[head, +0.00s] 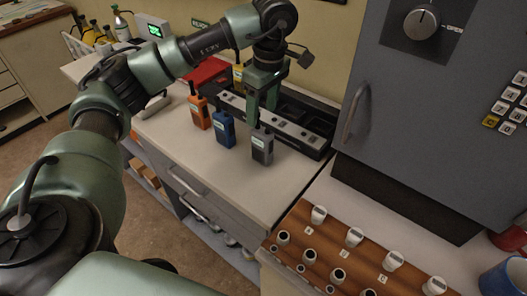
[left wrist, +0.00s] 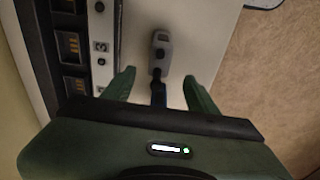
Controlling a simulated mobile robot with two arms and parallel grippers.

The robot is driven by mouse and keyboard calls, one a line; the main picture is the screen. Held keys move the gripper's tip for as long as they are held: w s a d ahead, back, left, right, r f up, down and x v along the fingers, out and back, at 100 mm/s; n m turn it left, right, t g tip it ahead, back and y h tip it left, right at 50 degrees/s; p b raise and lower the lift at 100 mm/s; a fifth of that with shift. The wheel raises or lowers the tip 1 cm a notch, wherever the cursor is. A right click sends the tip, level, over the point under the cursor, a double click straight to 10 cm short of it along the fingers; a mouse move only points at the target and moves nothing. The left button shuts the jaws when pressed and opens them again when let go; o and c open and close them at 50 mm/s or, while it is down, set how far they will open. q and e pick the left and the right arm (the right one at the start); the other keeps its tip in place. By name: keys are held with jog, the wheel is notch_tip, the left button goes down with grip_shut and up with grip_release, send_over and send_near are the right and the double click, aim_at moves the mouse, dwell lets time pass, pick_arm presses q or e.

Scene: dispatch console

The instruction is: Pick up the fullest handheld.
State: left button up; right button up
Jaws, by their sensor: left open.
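An orange handheld (head: 199,112), a blue handheld (head: 223,130) and a grey handheld (head: 262,147) stand upright in a row on the pale counter. Each has a small light display, too small to read. A yellow handheld (head: 238,76) is behind, partly hidden by my arm. My left gripper (head: 262,108) is open and points down, close to the grey handheld. In the left wrist view the grey handheld (left wrist: 162,50) is beyond the open fingers (left wrist: 158,82). My right gripper is out of view.
A black charger rack (head: 312,138) with numbered slots runs behind the handhelds. A grey cabinet (head: 420,110) with a knob stands at right. A wooden switch panel (head: 345,250) lies in front. A red object (head: 208,70) is at the back. The counter front is clear.

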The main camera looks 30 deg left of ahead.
aim_at(263, 131)
pick_arm(q)
jog(key=shift+f, duration=0.85)
notch_tip(263, 131, down, 2)
jog(key=shift+a+f+p, duration=0.1)
jog(key=shift+f+p, duration=0.1)
jog(key=shift+p, duration=0.1)
notch_tip(263, 131, down, 4)
jog(key=shift+f+p, duration=0.25)
jog(key=shift+p, duration=0.65)
jog(key=shift+w+f, duration=0.1)
jog(key=shift+f, duration=0.1)
grip_shut()
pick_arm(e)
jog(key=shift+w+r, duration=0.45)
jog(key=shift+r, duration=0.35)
